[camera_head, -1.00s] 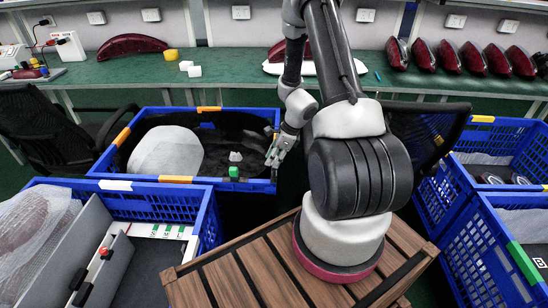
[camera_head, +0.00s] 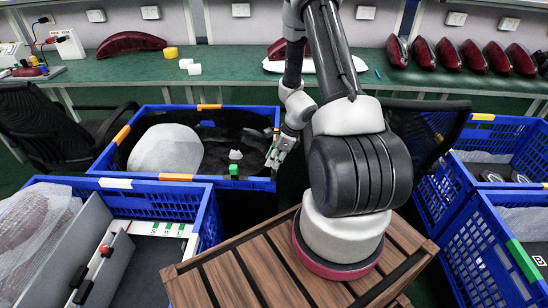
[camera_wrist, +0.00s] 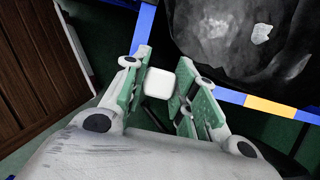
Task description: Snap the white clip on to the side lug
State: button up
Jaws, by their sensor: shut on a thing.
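My gripper (camera_wrist: 160,88) is closed on a small white block with rounded edges, which I take for the white clip (camera_wrist: 160,83). The clip sits between the green finger pads. In the head view my gripper (camera_head: 275,156) is at the right side of a blue crate, and the clip cannot be made out there. A dark lamp-like shape (camera_wrist: 215,35) lies in the crate, up and right of the gripper in the wrist view. A small pale piece (camera_wrist: 261,33) shows on it; I cannot tell if this is the side lug. It is apart from the clip.
The blue crate's rim (camera_wrist: 225,95) runs close to my gripper. A pale wrapped shape (camera_head: 166,150) fills the crate's left part. More blue crates (camera_head: 470,245) stand right. A green bench (camera_head: 235,80) runs behind.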

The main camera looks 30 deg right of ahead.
jog(key=shift+f, duration=0.7)
jog(key=shift+f, duration=0.1)
dwell(0.5)
jog(key=o, duration=0.9)
jog(key=v, duration=1.2)
